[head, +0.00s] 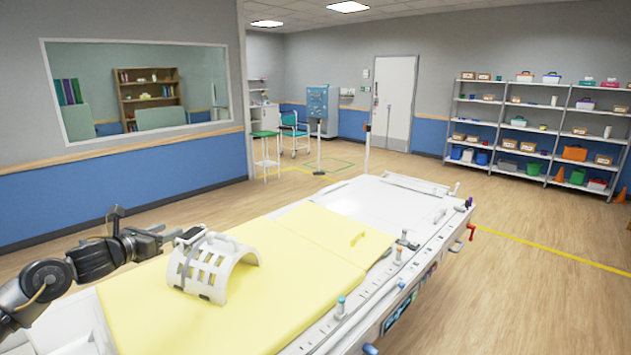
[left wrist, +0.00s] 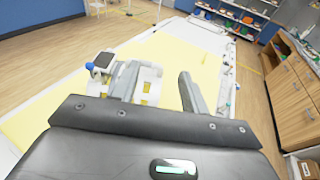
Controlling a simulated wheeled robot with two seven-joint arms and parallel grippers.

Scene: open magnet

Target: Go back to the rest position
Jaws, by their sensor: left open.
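My left arm comes in from the left in the head view. My left gripper (head: 172,235) is beside the left end of a white slotted arch-shaped coil (head: 222,268), close to it; I cannot tell whether they touch. In the left wrist view the two fingers of my left gripper (left wrist: 160,90) stand apart, so it is open. The coil (left wrist: 150,84) shows beyond and partly behind the left finger. The coil stands on a yellow pad (head: 270,315) on the long white patient table (head: 370,200). My right gripper is not in view.
Small knobs and handles line the table's right edge. A shelf unit (head: 535,130) with boxes stands at the back right. A green-topped stool (head: 265,150) and a chair (head: 296,132) are at the back. The wooden floor right of the table is clear. The left wrist view shows wooden cabinets (left wrist: 290,85).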

